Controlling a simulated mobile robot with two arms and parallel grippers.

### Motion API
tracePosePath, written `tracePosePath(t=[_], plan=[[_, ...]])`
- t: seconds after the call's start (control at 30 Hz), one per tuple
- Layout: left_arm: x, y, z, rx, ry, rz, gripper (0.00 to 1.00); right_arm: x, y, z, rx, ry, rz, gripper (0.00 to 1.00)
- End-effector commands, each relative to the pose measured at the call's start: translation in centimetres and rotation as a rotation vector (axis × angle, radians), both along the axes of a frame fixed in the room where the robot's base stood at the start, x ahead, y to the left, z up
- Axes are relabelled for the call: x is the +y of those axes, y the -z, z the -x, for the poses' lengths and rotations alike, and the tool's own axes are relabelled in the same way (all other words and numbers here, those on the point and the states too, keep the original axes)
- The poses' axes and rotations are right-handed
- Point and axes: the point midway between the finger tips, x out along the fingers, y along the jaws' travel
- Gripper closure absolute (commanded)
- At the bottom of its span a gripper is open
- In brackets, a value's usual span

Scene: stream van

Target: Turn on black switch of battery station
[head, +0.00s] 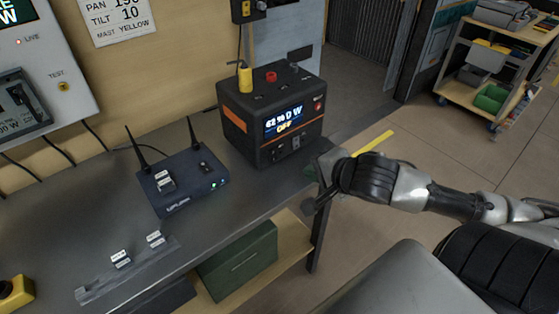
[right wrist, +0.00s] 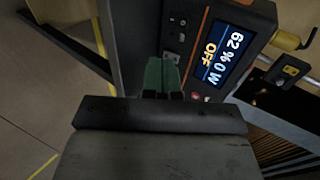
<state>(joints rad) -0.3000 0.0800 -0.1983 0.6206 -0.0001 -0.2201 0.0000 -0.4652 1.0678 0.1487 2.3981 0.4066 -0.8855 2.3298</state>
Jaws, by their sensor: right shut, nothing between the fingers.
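The battery station (head: 240,140) is a black box with orange trim at the back of the grey bench. Its lit screen (head: 284,120) shows OFF and 0 W, and the screen (right wrist: 218,52) also reads OFF in the right wrist view. Small dark controls (head: 296,142) sit on the front face below the screen; I cannot tell which is the black switch. My right gripper (head: 312,174) is shut and empty, just right of and in front of the station. In the right wrist view its greenish fingertips (right wrist: 161,75) overlap the front panel's lower part; contact is unclear. My left gripper is out of view.
A blue router (head: 185,183) with two antennas stands left of the station. A grey strip with small labelled pieces (head: 122,260) lies nearer. A green box (head: 238,262) sits on the shelf below. A cart (head: 490,62) stands at the back right; floor between is open.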

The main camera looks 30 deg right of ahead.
Motion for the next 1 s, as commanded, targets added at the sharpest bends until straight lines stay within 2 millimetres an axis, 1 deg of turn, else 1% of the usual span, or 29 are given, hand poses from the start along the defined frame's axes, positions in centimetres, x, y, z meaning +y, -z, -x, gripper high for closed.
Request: tracePosePath(t=[0.13, 0.27, 0.57, 0.73, 0.9, 1.0], plan=[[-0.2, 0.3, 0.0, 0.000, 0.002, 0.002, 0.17, 0.1, 0.7, -0.9, -0.002, 0.000, 0.000, 1.00], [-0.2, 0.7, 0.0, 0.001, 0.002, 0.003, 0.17, 0.1, 1.6, -2.3, -0.004, 0.000, 0.002, 1.00], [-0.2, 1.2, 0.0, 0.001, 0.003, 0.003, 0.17, 0.4, 4.1, -6.0, -0.003, 0.002, 0.000, 1.00], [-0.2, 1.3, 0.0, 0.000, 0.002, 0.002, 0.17, 0.6, 5.8, -8.5, -0.004, 0.001, 0.000, 1.00], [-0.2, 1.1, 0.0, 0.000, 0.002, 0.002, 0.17, 0.8, 5.9, -10.5, -0.003, 0.000, 0.001, 1.00], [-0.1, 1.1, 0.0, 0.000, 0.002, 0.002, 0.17, 0.9, 6.0, -11.3, -0.002, 0.000, 0.001, 1.00]])
